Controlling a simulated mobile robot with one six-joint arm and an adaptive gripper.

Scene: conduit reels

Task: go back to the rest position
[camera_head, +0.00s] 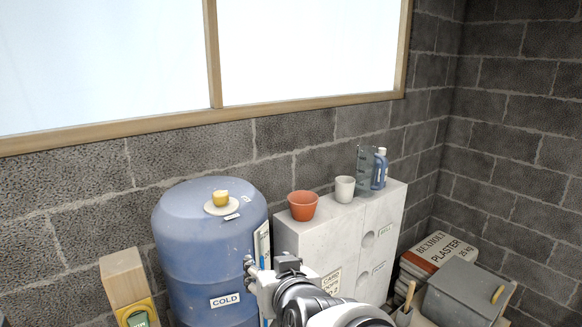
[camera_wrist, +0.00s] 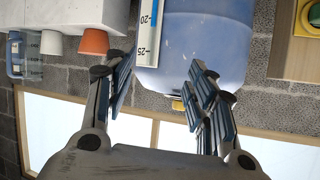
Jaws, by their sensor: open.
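My gripper (camera_head: 250,270) is in front of the right side of a blue drum (camera_head: 205,262) marked COLD. In the wrist view my gripper (camera_wrist: 163,82) is open, with nothing seen between its fingers. That view is upside down and also shows the blue drum (camera_wrist: 205,50) beyond the fingers. A white strip with a numbered scale (camera_wrist: 148,35) stands by the drum and partly shows in the head view (camera_head: 263,243). My arm hides the lower part of the cabinet's front.
A terracotta pot (camera_head: 303,206), a white cup (camera_head: 344,189), a clear jug (camera_head: 366,172) and a blue bottle (camera_head: 380,170) stand on the pale cabinet (camera_head: 345,235). A wooden block (camera_head: 122,275) stands left; plaster bags (camera_head: 438,255) and a grey bin (camera_head: 463,292) stand right.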

